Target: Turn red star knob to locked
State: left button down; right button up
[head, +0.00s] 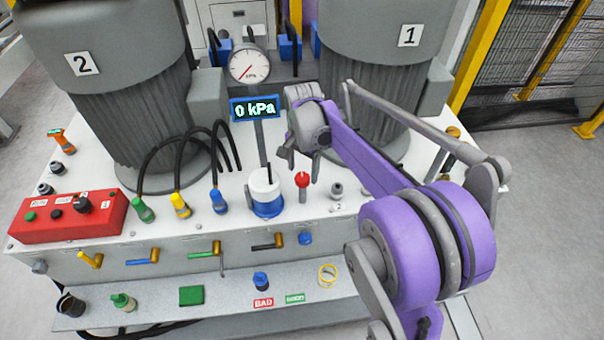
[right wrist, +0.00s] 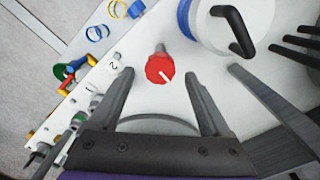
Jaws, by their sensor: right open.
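The red star knob (head: 302,180) stands on the white bench top, right of the white and blue cylinder. My right gripper (head: 302,168) is open above the knob in the head view. In the right wrist view its two fingers (right wrist: 160,80) lie apart on either side of the knob, with gaps and no visible contact. My left gripper is in neither view.
The white and blue cylinder (head: 265,190) with a black handle stands close left of the knob. A small grey fitting (head: 337,190) sits at its right. Two large motors (head: 110,60) and a gauge (head: 249,65) stand behind. A display (head: 255,108) reads 0 kPa.

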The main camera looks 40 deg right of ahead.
jog(key=shift+f, duration=1.05)
grip_shut()
